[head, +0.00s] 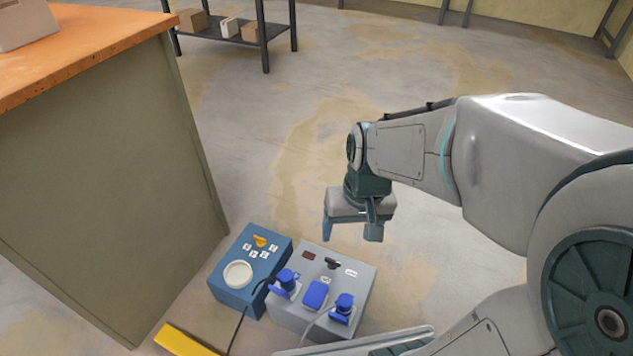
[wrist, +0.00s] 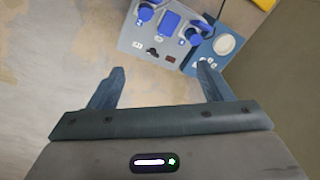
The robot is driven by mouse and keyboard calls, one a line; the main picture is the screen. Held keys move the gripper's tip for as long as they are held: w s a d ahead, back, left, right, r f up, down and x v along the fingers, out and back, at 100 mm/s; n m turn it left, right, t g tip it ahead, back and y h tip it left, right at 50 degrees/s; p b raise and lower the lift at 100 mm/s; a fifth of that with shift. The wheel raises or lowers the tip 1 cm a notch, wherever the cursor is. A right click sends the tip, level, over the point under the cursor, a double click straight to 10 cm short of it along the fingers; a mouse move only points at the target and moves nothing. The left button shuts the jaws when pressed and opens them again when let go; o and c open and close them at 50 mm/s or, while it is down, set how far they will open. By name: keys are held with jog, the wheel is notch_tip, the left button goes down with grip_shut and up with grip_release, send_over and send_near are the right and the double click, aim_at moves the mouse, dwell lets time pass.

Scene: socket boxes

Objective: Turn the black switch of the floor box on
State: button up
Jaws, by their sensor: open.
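The grey floor box (head: 360,285) stands on the floor at the lower middle of the head view, and at the top of the wrist view (wrist: 128,42). Its black switch (head: 332,263) is on the top face, between a dark red patch and a white label. The switch also shows in the wrist view (wrist: 152,52); I cannot tell its setting. Two blue plugs (head: 286,280) and a blue cover (head: 316,294) are on the same face. My gripper (head: 352,230) is open and empty, above the floor just beyond the box, apart from the switch.
A blue box (head: 231,293) with a yellow switch (head: 260,241) and white round cover stands left of the grey box. A workbench (head: 110,150) rises at left. A yellow strip (head: 180,341) lies in front.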

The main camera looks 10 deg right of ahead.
jog(key=w+a+f+m+y+p, duration=0.1)
jog(key=w+a+f+m+p, duration=0.15)
jog(key=w, duration=0.55)
jog(key=m+h+p, duration=0.2)
jog(key=m+p, duration=0.2)
jog(key=p, duration=0.4)
send_over(333, 260)
notch_tip(333, 260, down, 23)
jog(key=shift+g, duration=0.4)
notch_tip(333, 260, down, 14)
jog(key=b, duration=0.5)
jog(key=shift+s+r, duration=0.1)
jog(key=shift+r, duration=0.15)
jog(key=c, duration=1)
